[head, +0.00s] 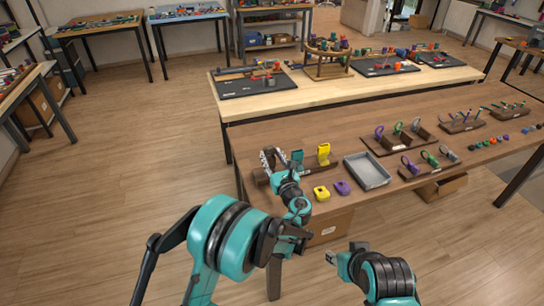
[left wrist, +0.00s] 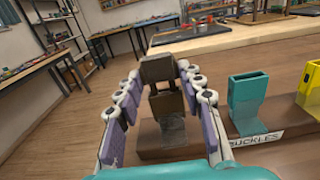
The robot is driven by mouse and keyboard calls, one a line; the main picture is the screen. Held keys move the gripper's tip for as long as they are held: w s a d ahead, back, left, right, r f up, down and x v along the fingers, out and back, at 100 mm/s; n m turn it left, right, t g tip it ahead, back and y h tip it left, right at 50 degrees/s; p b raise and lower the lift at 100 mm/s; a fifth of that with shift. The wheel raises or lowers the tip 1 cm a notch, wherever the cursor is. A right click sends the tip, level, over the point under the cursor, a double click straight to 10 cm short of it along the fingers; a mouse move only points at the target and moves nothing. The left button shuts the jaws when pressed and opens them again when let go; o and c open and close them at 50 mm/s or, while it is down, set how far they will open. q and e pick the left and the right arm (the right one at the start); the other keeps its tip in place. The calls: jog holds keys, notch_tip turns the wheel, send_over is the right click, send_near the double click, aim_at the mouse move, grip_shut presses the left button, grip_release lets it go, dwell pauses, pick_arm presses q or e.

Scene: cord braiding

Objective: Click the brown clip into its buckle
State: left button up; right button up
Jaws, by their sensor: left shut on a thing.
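The brown clip (left wrist: 157,69) is between the fingertips of my left gripper (left wrist: 158,76), which is shut on it. The brown buckle (left wrist: 167,104) stands upright on the left end of the wooden buckle rack (left wrist: 185,150), just below the clip in the left wrist view. I cannot tell whether clip and buckle touch. In the head view my left gripper (head: 271,158) is over the rack's left end and hides the brown buckle. My right gripper (head: 331,257) is low in front of the table, away from the rack; its jaw state is unclear.
A teal buckle (left wrist: 249,102) and a yellow buckle (left wrist: 311,88) stand to the right on the rack. Yellow (head: 321,193) and purple (head: 342,187) clips lie in front. A grey tray (head: 367,171) is right of them. Floor is open left of the table.

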pick_arm(q)
jog(key=shift+f, duration=0.8)
grip_shut()
jog(key=o, duration=1.6)
grip_release()
jog(key=v, duration=0.6)
